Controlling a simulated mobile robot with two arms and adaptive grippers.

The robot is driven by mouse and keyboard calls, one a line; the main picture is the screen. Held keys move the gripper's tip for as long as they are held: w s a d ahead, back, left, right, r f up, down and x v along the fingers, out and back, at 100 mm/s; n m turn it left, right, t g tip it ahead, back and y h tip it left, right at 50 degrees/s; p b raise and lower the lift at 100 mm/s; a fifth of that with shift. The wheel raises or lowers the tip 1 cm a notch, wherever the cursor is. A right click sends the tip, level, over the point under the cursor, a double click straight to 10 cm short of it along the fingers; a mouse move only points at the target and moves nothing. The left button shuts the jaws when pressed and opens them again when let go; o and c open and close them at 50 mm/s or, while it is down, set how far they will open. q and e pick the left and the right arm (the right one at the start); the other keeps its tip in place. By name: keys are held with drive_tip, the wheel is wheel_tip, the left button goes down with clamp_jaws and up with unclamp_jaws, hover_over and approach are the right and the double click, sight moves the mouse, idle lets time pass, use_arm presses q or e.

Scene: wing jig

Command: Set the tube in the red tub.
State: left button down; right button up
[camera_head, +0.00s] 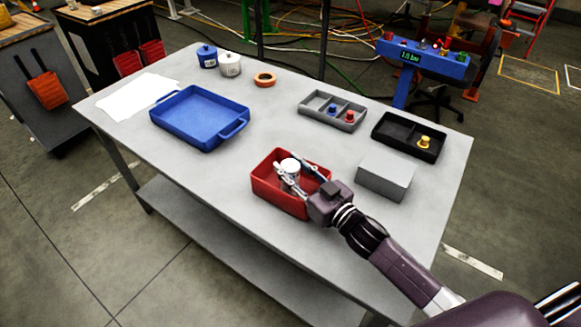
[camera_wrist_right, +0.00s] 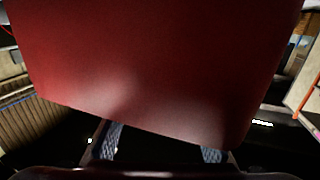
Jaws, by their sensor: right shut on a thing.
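The red tub (camera_head: 262,188) stands on the near part of the table. A pale tube with a white top (camera_head: 290,164) is upright within the tub's outline. My right gripper (camera_head: 289,167) is shut on the tube, a finger on either side, its arm coming from the lower right. I cannot tell whether the tube touches the tub's floor. In the right wrist view a red surface (camera_wrist_right: 160,70), apparently the tub, fills most of the picture and hides the tube. The fingers of my right gripper (camera_wrist_right: 160,148) show below it. My left gripper is not in view.
A grey box (camera_head: 386,178) stands right of the tub. Behind are a grey divided tray (camera_head: 318,112), a black tray (camera_head: 392,146) with a yellow piece, and a blue tray (camera_head: 200,120). Two lidded pots and an orange ring (camera_head: 265,78) are at the back.

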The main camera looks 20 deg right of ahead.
drive_tip(key=shift+f, duration=0.1)
drive_tip(key=o, duration=1.2)
drive_tip(key=shift+o, duration=0.2)
drive_tip(key=shift+s+d, duration=0.1)
drive_tip(key=shift+s, duration=0.15)
drive_tip(key=b+v, duration=0.1)
drive_tip(key=v, duration=0.9)
drive_tip(key=shift+s+d, duration=0.3)
drive_tip(key=shift+s, duration=0.4)
